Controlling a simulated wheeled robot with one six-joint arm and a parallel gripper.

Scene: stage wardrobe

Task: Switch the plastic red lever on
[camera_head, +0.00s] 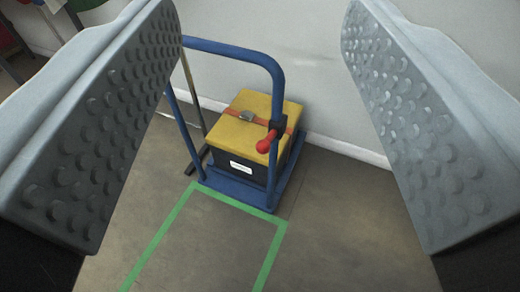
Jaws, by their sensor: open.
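The red lever (267,143) is a short rod with a round knob, set on a dark mount (279,126) on the right upright of a blue trolley handle (233,49). It points down and to the left in the picture. My gripper (262,35) is open, with its two grey studded fingers at the left and right of the view. The lever lies beyond the fingers, seen through the gap between them, and nothing touches it.
A yellow-lidded dark box (240,122) with an orange strap sits on the blue trolley base (236,189). A pole stands left of it, and a pale wall (325,60) is behind. Green tape (270,252) marks open floor in front.

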